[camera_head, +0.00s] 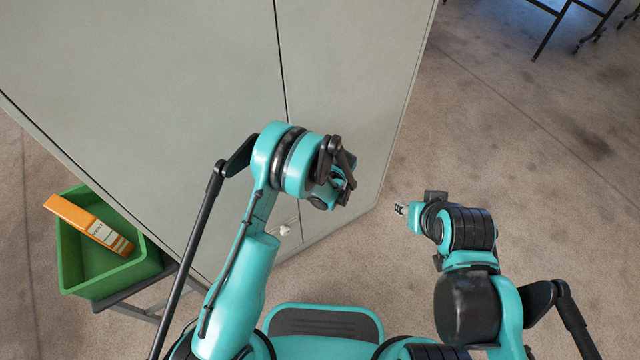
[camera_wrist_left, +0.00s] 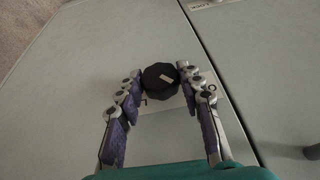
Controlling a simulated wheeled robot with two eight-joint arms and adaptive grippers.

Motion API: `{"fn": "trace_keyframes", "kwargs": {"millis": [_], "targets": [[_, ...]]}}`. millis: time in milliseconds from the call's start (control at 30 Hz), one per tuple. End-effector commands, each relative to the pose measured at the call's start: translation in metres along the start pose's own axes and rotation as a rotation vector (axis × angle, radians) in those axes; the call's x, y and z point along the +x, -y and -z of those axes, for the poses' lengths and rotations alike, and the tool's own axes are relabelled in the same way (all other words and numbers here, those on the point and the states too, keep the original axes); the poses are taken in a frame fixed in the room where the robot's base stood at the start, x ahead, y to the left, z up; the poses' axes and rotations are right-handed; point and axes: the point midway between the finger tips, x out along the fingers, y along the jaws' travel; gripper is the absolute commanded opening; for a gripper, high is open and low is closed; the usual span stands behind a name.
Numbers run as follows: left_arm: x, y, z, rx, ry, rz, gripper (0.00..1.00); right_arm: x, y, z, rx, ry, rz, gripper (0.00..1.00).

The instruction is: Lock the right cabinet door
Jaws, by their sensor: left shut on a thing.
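The grey cabinet's right door (camera_head: 335,70) is closed, to the right of the seam in the head view. In the left wrist view, a black faceted knob (camera_wrist_left: 157,87) with a small pale mark sits on a light plate (camera_wrist_left: 160,105) with dark letters. My left gripper (camera_wrist_left: 160,72) has its purple-and-grey fingers on both sides of the knob, shut on it. In the head view my left wrist hides the knob and fingertips. My right gripper (camera_head: 400,208) is apart from the cabinet, right of its edge; its opening is too small to tell.
The left cabinet door (camera_head: 150,70) is closed. A small pale thing (camera_head: 284,230) is low near the seam. A green bin (camera_head: 75,250) holding an orange box (camera_head: 85,222) stands at the left. Dark table legs (camera_head: 550,35) are at the top right. The floor at right is clear.

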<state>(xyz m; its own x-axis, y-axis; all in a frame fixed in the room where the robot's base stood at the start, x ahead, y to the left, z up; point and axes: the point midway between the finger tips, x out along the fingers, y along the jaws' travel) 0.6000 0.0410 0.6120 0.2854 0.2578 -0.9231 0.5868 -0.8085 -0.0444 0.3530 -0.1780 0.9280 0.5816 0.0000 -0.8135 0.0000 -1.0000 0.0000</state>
Motion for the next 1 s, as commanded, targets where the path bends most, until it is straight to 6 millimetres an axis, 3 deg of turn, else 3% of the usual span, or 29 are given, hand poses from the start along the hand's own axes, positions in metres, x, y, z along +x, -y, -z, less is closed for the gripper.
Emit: {"fn": "trace_keyframes", "kwargs": {"millis": [600,1000], "targets": [[0.0015,-0.0066,0.0001,0.158,-0.002,0.385,0.00,0.0000,0.0000,0.0000,0.000,0.000,0.000,0.40],[0.0019,-0.0075,-0.0002,0.216,-0.002,0.522,0.00,-0.0001,0.0000,0.0000,0.000,0.000,0.000,0.40]]}}
